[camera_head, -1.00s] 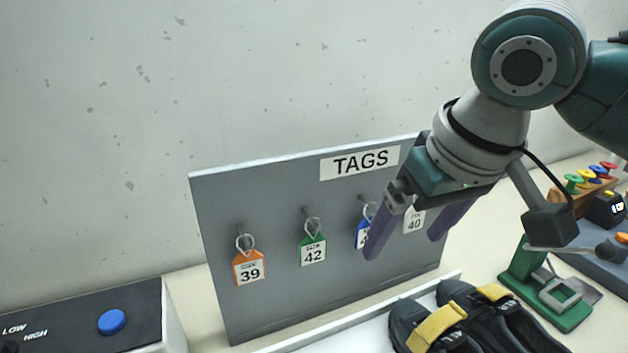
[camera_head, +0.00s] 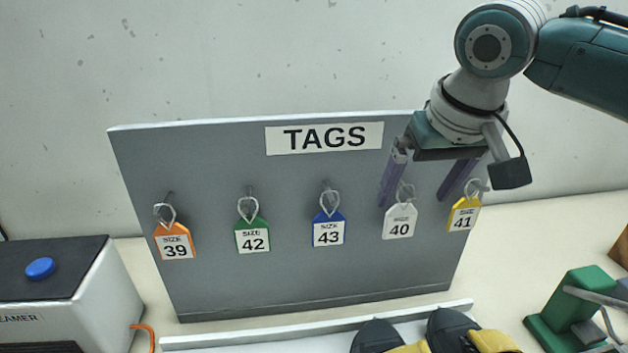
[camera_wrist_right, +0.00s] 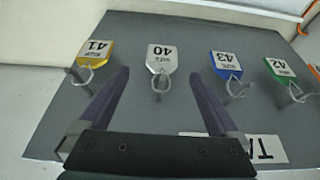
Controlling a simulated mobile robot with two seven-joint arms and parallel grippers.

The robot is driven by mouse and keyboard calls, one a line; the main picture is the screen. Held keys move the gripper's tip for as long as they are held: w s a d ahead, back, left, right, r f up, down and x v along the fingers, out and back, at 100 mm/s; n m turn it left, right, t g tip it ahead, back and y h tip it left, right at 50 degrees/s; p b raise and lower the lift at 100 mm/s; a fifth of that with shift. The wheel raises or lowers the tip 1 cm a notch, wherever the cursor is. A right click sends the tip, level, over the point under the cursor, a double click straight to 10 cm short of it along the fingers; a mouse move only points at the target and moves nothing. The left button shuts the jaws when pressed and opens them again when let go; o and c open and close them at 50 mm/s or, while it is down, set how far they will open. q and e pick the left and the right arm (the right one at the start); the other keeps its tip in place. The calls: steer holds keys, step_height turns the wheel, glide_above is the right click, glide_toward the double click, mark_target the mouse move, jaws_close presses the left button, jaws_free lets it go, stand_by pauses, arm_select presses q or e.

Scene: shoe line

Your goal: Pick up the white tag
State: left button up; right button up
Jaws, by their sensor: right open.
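The white tag (camera_head: 400,220), marked size 40, hangs by its loop from a peg on the grey tag board (camera_head: 290,280). It also shows in the right wrist view (camera_wrist_right: 161,60), where its loop lies between the two fingers. My right gripper (camera_head: 416,200) is open and empty at the tag, its purple fingers on either side of the loop and pointing down. In the right wrist view the gripper (camera_wrist_right: 160,85) straddles the peg and loop, with the tag body beyond the fingertips. My left gripper is not in view.
An orange tag (camera_head: 174,243), a green tag (camera_head: 252,236) and a blue tag (camera_head: 328,229) hang to the left. A yellow tag (camera_head: 463,214) hangs close to the right finger. Black shoes (camera_head: 450,335) and a green stand (camera_head: 570,310) are in front.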

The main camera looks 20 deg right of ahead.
mark_target(404, 212)
steer(key=x, duration=0.5)
steer(key=shift+w+a, duration=0.1)
steer(key=shift+a, duration=0.05)
steer(key=c, duration=1.4)
steer(key=shift+c, duration=0.2)
